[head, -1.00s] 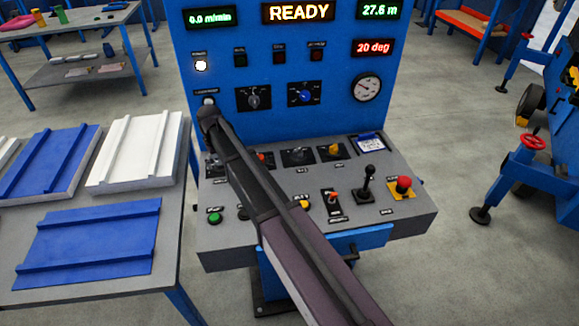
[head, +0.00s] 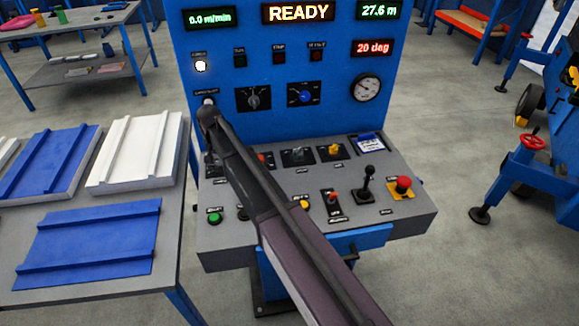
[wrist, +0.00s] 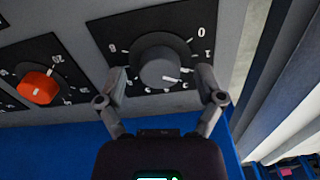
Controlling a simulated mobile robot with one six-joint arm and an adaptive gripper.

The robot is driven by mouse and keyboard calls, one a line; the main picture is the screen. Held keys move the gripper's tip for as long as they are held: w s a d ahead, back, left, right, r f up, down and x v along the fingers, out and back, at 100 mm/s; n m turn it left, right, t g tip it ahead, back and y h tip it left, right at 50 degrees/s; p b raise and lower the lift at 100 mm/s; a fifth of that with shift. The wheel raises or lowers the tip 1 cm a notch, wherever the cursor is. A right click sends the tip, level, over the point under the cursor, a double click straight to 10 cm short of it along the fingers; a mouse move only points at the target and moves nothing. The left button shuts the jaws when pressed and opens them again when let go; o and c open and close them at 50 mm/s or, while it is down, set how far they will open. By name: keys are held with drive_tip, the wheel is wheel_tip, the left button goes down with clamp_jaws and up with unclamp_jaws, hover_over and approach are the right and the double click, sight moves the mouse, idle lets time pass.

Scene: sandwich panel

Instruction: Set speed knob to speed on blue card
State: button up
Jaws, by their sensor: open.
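A dark grey round knob (wrist: 159,66) on a black plate with a white number scale shows in the wrist view. The 0 and 1 are readable at its right. Its white pointer mark faces lower right; the exact number is unclear. My gripper (wrist: 161,74) is open, with one finger on each side of the knob; I cannot tell whether they touch it. In the head view my arm hides most of the gripper and this knob at the console's left end.
An orange knob (wrist: 38,87) sits left of the grey one. The console (head: 228,257) also carries a green button (head: 214,217), a joystick (head: 367,180) and a red stop button (head: 403,183). The blue upright panel (head: 330,118) rises behind. A table with panels stands left.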

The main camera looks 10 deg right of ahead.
sight(219, 162)
drive_tip(key=shift+r+p, duration=6.65)
drive_tip(key=shift+r, duration=0.4)
drive_tip(key=s+d+f+n+b, duration=0.1)
drive_tip(key=s+d, duration=1.9)
drive_tip(key=s, duration=0.1)
drive_tip(key=shift+d+f+n+b, duration=0.15)
drive_tip(key=shift+f+n+b, duration=0.1)
drive_tip(key=shift+n+b, duration=0.05)
drive_tip(key=shift+s, duration=0.15)
drive_tip(key=shift+s+d, duration=0.45)
drive_tip(key=shift+s, duration=0.35)
drive_tip(key=shift+s+d, duration=0.45)
drive_tip(key=shift+s, duration=0.3)
drive_tip(key=shift+s+d, duration=0.45)
drive_tip(key=shift+s, duration=0.35)
